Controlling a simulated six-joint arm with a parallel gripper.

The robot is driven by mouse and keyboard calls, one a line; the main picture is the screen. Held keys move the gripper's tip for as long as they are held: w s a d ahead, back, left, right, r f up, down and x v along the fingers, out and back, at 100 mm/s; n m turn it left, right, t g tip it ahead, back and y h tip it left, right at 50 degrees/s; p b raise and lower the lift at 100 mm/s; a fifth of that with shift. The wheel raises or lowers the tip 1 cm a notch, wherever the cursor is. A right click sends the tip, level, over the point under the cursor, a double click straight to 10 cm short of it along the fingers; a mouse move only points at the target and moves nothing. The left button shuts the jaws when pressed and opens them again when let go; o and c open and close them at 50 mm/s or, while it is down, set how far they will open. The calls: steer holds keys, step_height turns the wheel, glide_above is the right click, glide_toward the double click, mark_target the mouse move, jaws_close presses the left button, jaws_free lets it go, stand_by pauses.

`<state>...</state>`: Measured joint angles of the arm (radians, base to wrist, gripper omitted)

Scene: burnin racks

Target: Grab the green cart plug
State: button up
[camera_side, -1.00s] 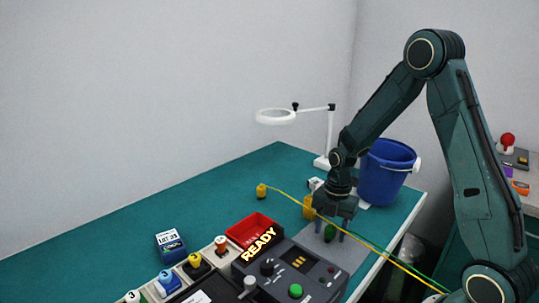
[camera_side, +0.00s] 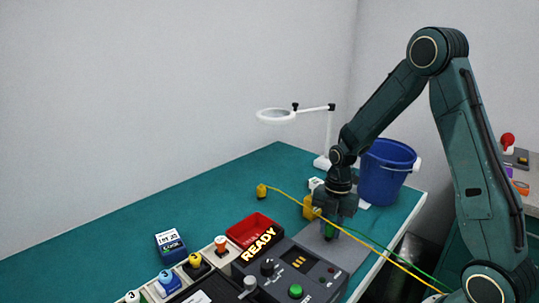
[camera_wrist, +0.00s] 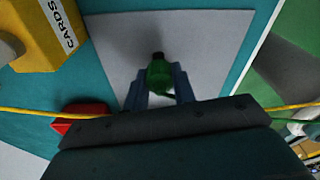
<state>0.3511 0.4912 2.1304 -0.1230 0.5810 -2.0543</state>
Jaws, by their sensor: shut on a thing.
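The green cart plug (camera_wrist: 159,76) is between my gripper's two fingers in the wrist view, over a grey mat (camera_wrist: 205,35). My gripper (camera_wrist: 160,90) is shut on it. In the side view the plug (camera_side: 331,232) shows as a small green patch under my gripper (camera_side: 331,228), low over the grey mat (camera_side: 322,250). A green cable runs off to the right. I cannot tell whether the plug touches the mat.
A yellow cable crosses close by my gripper from a yellow plug (camera_side: 262,191). A yellow card box (camera_side: 309,207) stands just left. The console (camera_side: 290,275) and red tray (camera_side: 252,228) are in front, a blue bucket (camera_side: 385,172) and white lamp (camera_side: 328,135) behind.

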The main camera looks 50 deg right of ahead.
mark_target(331, 222)
step_height(331, 222, up, 19)
steer(key=shift+r, duration=0.2)
stand_by(0.4)
stand_by(0.5)
